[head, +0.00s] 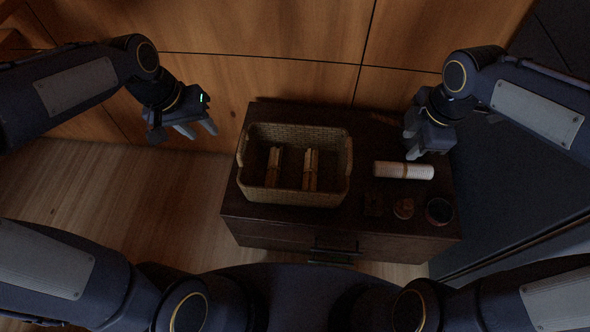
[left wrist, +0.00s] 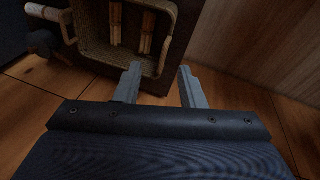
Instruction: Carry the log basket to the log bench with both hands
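The log basket (head: 258,185) is a woven tan rectangular basket. It stands upright on the left part of a dark wooden cabinet (head: 285,228), with two bundles of sticks (head: 311,170) inside. In the left wrist view the basket (left wrist: 150,67) is at the top, beyond the fingertips. My left gripper (head: 198,133) is left of the basket and apart from it; its fingers (left wrist: 159,75) are spread and empty. My right gripper (head: 412,146) is to the right of the basket, near a pale roll, and apart from the basket. Its finger gap is hard to make out. I cannot identify the log bench.
On the cabinet's right part are a pale roll (head: 403,171), a small reddish-brown object (head: 403,208) and a dark round cup (head: 439,211). A wooden wall (head: 270,75) stands behind. A dark tall panel (head: 510,185) is at right. Floor (head: 150,200) is clear at left.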

